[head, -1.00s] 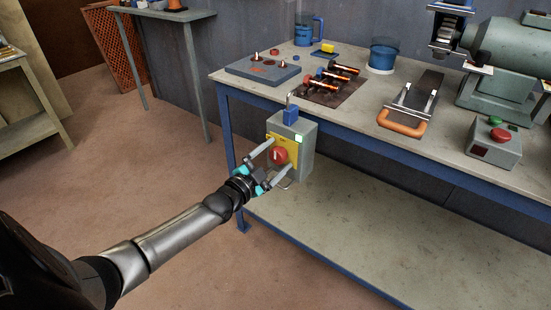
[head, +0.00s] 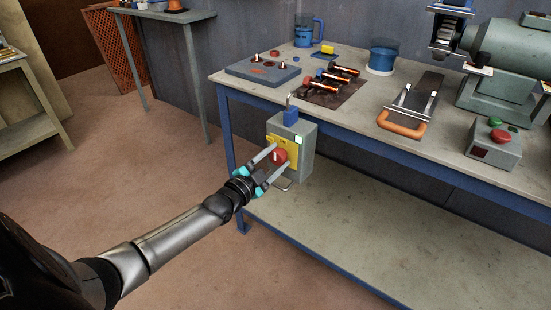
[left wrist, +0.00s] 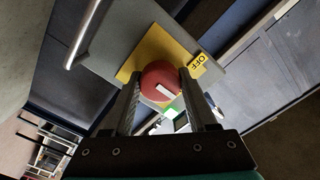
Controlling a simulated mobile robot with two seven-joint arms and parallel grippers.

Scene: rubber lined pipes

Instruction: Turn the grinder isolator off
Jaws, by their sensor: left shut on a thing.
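The grinder isolator (head: 304,160) is a grey box with a yellow plate and a red round knob (head: 279,157), fixed at the front of the bench's left end. A pale light (head: 299,139) shows on its front. In the left wrist view the red knob (left wrist: 160,81) has a white pointer mark, and an OFF label (left wrist: 198,60) lies on the yellow plate. The mark does not point at that label. My left gripper (head: 274,158) is shut on the knob, one finger on each side. My right gripper is not in view.
The bench (head: 360,135) above holds a grinder (head: 510,60), a red and green button box (head: 494,145), and an orange-handled tool (head: 402,125). The lower shelf is clear.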

